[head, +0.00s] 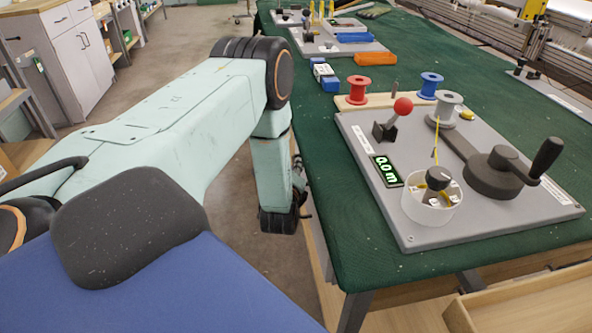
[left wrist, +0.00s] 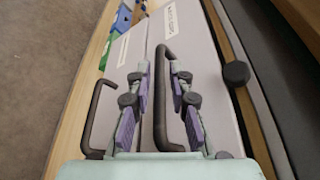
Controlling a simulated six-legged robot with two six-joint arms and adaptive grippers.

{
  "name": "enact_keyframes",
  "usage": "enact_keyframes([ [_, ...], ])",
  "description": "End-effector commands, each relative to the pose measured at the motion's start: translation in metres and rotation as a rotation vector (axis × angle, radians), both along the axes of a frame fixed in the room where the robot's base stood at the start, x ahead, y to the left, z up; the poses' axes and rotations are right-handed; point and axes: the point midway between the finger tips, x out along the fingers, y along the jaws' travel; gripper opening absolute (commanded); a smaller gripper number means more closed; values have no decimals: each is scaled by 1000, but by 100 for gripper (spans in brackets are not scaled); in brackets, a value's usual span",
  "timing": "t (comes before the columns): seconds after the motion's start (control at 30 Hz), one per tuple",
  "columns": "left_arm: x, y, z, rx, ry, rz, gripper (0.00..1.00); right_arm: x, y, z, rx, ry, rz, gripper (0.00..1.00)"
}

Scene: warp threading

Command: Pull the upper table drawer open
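In the left wrist view two pale drawer fronts lie side by side, each with a dark bar handle. The drawer front on the right (left wrist: 205,75), which looks like the upper one, has a handle (left wrist: 161,95) between the two fingers of my left gripper (left wrist: 161,75). The fingers have purple pads and stand apart, one on each side of the bar; I see no clear contact. The other drawer front (left wrist: 127,75) has its handle (left wrist: 92,115) left of the fingers. In the head view my left gripper (head: 301,190) is low beside the table's left edge, partly hidden. My right gripper is not in view.
The green-topped table (head: 345,250) carries a grey winding board (head: 440,235) with a crank and red-knobbed lever. A wooden box or drawer (head: 530,305) juts out at bottom right. Floor is clear left of the table.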

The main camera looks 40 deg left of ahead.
Motion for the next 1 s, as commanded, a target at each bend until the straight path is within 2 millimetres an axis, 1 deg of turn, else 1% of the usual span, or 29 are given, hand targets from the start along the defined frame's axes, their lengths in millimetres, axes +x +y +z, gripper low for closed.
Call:
enact_keyframes([
  [0.03, 5, 3, -3, 0, -1, 1, 20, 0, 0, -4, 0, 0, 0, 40],
  [0.2, 13, 9, -4, 0, 0, 0, 20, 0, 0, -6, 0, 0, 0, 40],
  [0.43, 15, 10, -3, 0, 0, 0, 20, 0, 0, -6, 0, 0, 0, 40],
  [0.47, 15, 10, -3, 0, 0, 0, 20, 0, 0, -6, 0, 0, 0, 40],
  [0.7, 15, 10, -3, 0, 0, -1, 0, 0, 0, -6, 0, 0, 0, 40],
  [1.0, 15, 10, -3, 0, 0, -1, 0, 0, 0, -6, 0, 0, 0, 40],
])
